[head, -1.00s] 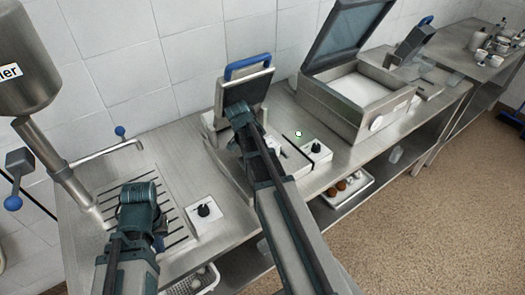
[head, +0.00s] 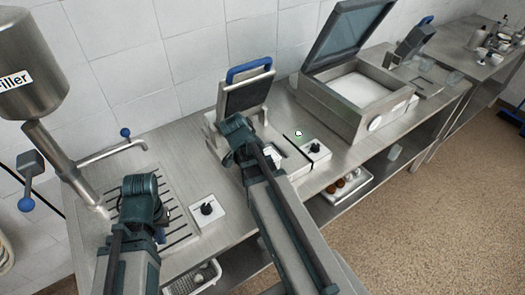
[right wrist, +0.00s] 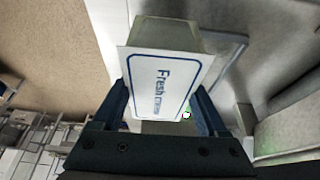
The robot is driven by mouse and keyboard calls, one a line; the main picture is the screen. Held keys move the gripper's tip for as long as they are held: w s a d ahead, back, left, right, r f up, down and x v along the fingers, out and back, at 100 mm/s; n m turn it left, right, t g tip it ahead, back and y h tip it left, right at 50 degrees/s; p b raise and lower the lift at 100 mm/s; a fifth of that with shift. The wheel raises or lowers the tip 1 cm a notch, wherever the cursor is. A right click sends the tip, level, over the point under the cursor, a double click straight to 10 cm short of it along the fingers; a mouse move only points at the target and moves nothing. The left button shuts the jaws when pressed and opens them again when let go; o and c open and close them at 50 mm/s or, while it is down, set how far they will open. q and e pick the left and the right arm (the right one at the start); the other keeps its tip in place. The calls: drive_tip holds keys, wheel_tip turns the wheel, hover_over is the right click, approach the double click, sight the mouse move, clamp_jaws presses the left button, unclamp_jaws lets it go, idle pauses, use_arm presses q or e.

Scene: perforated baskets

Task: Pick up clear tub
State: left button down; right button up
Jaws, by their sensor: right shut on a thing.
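The tub's greyish see-through body (right wrist: 172,35) shows behind the lid. In the head view, my right arm covers its gripper and most of the area in front of the sealer. My left gripper (head: 165,218) is over the slotted drain plate; its fingers are mostly hidden behind its wrist, so its opening is unclear.
The sealer (head: 246,92) stands with its blue-handled lid raised. A vacuum chamber machine (head: 345,105) with open lid is to its right. A filler (head: 30,65) with a spout stands at left. A lower shelf holds a tray (head: 345,192) and a perforated basket (head: 193,280).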

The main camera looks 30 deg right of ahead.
drive_tip(key=s+a, duration=0.2)
drive_tip(key=s, duration=0.1)
drive_tip(key=s+a, duration=0.1)
drive_tip(key=s, duration=0.1)
drive_tip(key=shift+s+a+r, duration=0.1)
drive_tip(key=shift+a+r, duration=0.2)
drive_tip(key=shift+f, duration=0.35)
drive_tip(key=shift+d+r, duration=0.1)
